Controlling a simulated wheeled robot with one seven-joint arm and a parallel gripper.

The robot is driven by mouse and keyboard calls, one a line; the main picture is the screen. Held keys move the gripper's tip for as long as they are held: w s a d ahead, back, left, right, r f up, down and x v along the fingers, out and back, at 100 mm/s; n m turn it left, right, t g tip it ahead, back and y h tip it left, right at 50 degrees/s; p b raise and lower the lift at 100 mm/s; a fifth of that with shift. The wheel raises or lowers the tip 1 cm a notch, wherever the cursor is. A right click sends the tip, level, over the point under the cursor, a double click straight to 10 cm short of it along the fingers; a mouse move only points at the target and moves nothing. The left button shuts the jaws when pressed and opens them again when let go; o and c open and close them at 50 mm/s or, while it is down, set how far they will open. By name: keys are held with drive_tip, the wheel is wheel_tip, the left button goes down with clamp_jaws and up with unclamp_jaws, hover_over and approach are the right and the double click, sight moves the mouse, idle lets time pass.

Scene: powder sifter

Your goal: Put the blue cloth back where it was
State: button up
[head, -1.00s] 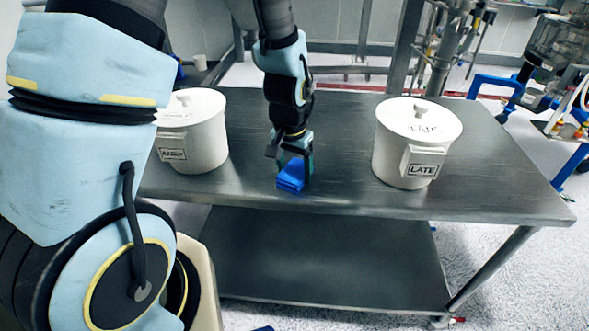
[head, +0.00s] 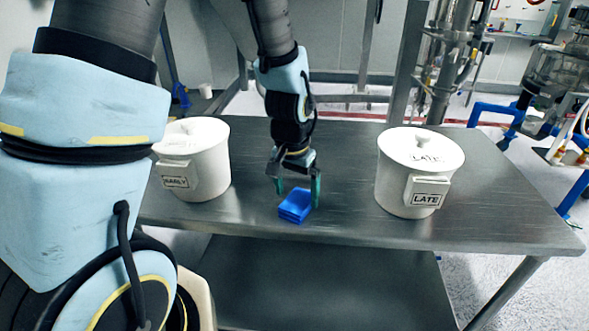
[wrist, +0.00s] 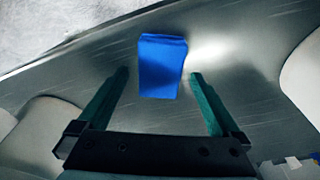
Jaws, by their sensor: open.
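The blue cloth (head: 296,206) is a small folded block lying on the steel table (head: 330,150) near its front edge, between two white pots. My gripper (head: 296,190) is open above and just behind the cloth, with its fingers apart. In the wrist view, the cloth (wrist: 161,66) lies ahead of and between the two green fingertips (wrist: 158,75), with a gap on each side. Nothing is held.
A white lidded pot labelled EARLY (head: 193,160) stands left on the table. A white lidded pot labelled LATE (head: 418,172) stands right. The tabletop between them is otherwise clear. A lower shelf (head: 320,280) runs beneath.

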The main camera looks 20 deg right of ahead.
sight(293, 205)
wheel_tip(293, 205, up, 9)
drive_tip(key=b, duration=0.1)
drive_tip(key=shift+s+a, duration=0.35)
drive_tip(key=shift+a, duration=0.1)
drive_tip(key=w+a+n, duration=0.2)
drive_tip(key=a+n, duration=0.6)
drive_tip(key=a, duration=1.6)
drive_tip(key=shift+w+f+t+y, duration=0.2)
drive_tip(key=shift+w+t+y, duration=0.1)
drive_tip(key=shift+y, duration=0.1)
